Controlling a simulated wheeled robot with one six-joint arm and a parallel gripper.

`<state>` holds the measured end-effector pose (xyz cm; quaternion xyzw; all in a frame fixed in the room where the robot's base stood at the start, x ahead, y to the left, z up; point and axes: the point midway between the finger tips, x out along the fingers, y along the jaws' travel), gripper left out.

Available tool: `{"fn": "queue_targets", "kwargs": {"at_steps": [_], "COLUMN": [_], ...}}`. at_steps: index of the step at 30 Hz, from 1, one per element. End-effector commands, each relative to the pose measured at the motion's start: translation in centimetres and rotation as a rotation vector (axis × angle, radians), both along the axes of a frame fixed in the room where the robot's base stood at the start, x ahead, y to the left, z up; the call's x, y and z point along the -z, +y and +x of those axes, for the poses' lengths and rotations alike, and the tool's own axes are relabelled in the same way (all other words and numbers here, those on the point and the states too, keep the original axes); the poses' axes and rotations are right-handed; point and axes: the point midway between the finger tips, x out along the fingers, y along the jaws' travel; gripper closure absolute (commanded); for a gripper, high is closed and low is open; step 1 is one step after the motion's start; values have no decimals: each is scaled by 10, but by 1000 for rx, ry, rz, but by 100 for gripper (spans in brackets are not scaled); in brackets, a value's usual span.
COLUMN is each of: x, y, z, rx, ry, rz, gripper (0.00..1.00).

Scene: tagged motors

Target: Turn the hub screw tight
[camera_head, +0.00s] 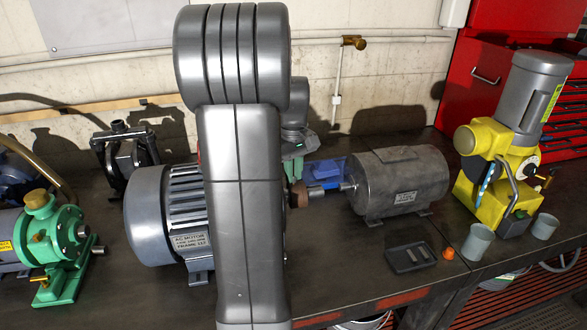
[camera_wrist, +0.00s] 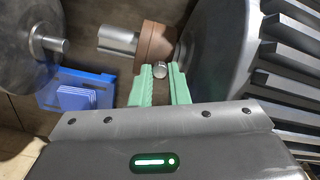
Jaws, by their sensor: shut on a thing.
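The AC motor (camera_head: 150,215), a finned silver motor with a nameplate, stands left of centre on the bench. My arm hides part of it. A brown hub (camera_head: 298,195) shows at its shaft end. In the wrist view, the brown hub (camera_wrist: 155,45) sits against the motor's end (camera_wrist: 218,45). The hub screw (camera_wrist: 160,68) is a small round metal head at the hub's near edge. My gripper (camera_wrist: 160,72) has its pale green fingers closed on the screw head, one on each side. In the head view, my arm mostly hides the gripper.
A dark grey motor (camera_head: 400,185) stands to the right, its shaft facing the hub. A blue tray (camera_wrist: 75,92) lies beside the hub. A green pump (camera_head: 55,250), a yellow machine (camera_head: 500,170), grey cups and a small dark tray (camera_head: 412,258) also stand on the bench.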

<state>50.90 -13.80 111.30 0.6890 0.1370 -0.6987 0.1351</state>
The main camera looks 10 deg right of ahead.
Motion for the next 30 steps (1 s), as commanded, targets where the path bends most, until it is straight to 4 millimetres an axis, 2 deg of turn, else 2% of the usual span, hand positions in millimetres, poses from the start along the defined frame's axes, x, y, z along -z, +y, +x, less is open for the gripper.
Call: {"fn": "queue_targets", "kwargs": {"at_steps": [1, 30], "x": [-4, -5], "y": [-1, -1], "z": [1, 2], "rx": [43, 964], "ry": [-6, -10], "rz": [-2, -11], "gripper": [100, 100]}}
